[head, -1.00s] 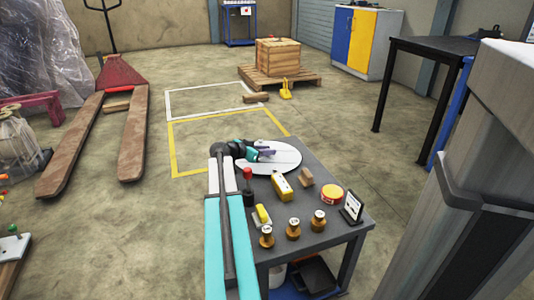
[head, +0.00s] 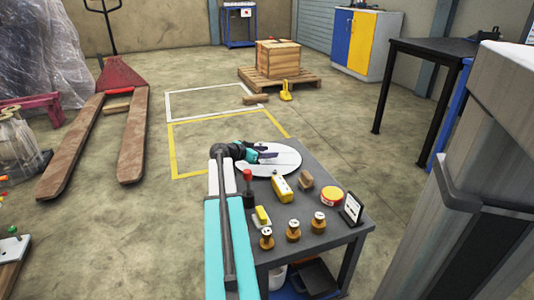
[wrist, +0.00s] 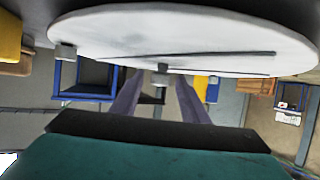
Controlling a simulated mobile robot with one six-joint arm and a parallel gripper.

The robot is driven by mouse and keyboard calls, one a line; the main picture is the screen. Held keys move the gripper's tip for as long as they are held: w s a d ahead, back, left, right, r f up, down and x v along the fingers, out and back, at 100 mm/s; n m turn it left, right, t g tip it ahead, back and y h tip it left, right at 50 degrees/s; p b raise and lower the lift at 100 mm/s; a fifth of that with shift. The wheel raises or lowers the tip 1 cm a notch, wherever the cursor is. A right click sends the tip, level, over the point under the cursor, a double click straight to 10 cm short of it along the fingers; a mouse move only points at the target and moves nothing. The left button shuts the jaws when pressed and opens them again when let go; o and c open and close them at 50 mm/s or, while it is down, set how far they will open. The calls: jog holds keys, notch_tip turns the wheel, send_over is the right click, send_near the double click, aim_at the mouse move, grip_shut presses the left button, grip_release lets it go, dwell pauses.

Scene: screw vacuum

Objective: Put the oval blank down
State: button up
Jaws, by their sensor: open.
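The oval blank (head: 285,160) is a white flat oval at the far end of the dark grey cart top (head: 322,245). It seems to rest flat there, partly covered by my gripper. My gripper (head: 270,156) is at the blank's left and middle in the head view, its fingers pointing right. In the wrist view the blank (wrist: 200,35) spans the top of the picture, with dark thin bars across its face. The two purple fingers (wrist: 158,98) are apart and reach toward its edge. Nothing shows clearly gripped between them. Any contact between fingers and blank is hard to tell.
On the cart top stand a yellow block-like tool (head: 282,188), a brown block (head: 306,179), a red-and-yellow tin (head: 331,197), several brass weights (head: 293,230) and a small framed card (head: 353,208). A red-knobbed lever (head: 248,180) stands close to my arm. A yellow floor outline (head: 172,150) lies beyond.

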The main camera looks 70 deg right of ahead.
jog(key=p+v, duration=0.3)
jog(key=v, duration=0.9)
jog(key=shift+w, duration=0.1)
dwell(0.4)
